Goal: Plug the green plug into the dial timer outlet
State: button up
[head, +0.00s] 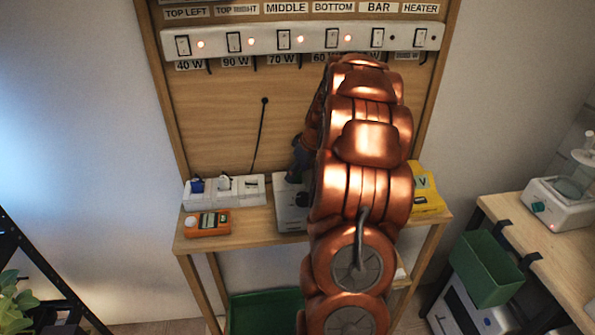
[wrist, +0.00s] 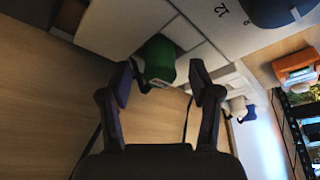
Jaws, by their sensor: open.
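The green plug (wrist: 158,60) shows in the wrist view just beyond and between my fingertips, against a white surface. I cannot tell whether it is seated in an outlet or only in front of one. My gripper (wrist: 163,84) is open, with a dark finger on either side of the plug and gaps visible. The dial timer (wrist: 212,22) is a white box marked 12, with a dark dial at the top right. In the head view, the timer (head: 290,212) stands on the wooden shelf, partly behind my arm. The green plug is hidden there.
A white power strip (head: 252,190) with plugs stands left of the timer, behind an orange meter (head: 208,223). A yellow box (head: 427,190) stands right of my arm. A row of labelled switches (head: 260,40) runs above. A dark cord (head: 259,135) hangs against the back panel.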

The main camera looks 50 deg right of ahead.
jog(key=v, duration=1.2)
